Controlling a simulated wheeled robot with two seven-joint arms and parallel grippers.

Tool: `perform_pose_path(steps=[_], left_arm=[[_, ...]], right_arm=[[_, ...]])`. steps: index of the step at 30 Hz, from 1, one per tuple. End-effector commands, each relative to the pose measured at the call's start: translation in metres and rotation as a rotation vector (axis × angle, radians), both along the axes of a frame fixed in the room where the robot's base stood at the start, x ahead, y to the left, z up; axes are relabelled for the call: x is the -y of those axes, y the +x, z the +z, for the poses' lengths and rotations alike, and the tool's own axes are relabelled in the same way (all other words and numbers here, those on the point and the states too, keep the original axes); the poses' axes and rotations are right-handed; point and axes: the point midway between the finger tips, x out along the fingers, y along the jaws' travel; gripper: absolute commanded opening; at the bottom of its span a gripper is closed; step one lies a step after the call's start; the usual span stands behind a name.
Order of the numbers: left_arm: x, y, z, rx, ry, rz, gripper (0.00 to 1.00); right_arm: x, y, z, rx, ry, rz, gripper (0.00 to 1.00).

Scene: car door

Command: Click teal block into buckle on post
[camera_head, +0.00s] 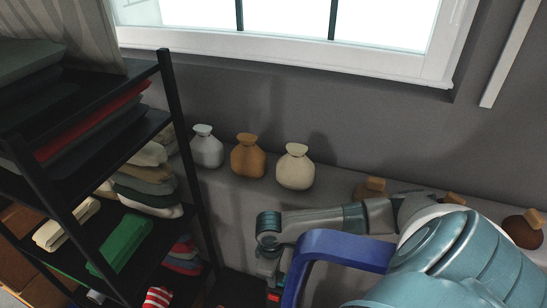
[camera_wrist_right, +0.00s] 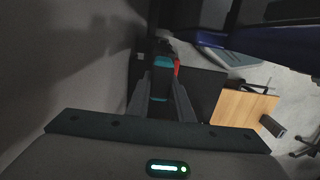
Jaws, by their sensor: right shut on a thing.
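My right gripper (camera_wrist_right: 161,82) is shut on the teal block (camera_wrist_right: 160,65), which shows between its two fingers in the right wrist view. A small red part (camera_wrist_right: 177,67) lies right beside the block's far end, with a dark piece behind it. I cannot tell whether this is the buckle, or whether the block touches it. In the head view my right arm reaches left behind a blue frame, and its gripper (camera_head: 268,268) points down, partly hidden by that frame. A red part (camera_head: 274,296) shows just below it. My left gripper is not in view.
The blue frame (camera_head: 340,248) stands close to my right arm; its dark blue edge (camera_wrist_right: 265,42) crosses the wrist view's upper right. A black shelf rack (camera_head: 172,100) with folded clothes is at left. Several vases, including a white one (camera_head: 206,148), line the wall ledge.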

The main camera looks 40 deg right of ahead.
Motion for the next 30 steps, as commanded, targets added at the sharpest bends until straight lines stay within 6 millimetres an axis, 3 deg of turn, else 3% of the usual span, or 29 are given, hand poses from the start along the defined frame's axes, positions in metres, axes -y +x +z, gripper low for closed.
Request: perform_pose_path(steps=[17,18,20,30], left_arm=[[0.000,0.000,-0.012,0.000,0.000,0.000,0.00],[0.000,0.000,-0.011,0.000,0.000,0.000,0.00],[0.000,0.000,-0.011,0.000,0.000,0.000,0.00],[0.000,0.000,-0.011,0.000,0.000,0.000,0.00]], right_arm=[[-0.003,-0.002,-0.023,-0.004,-0.001,0.001,0.00],[-0.003,-0.002,-0.022,-0.005,-0.001,0.000,0.31],[-0.003,-0.002,-0.023,-0.005,0.000,0.001,0.43],[-0.004,-0.004,-0.022,-0.008,0.005,0.003,0.43]])
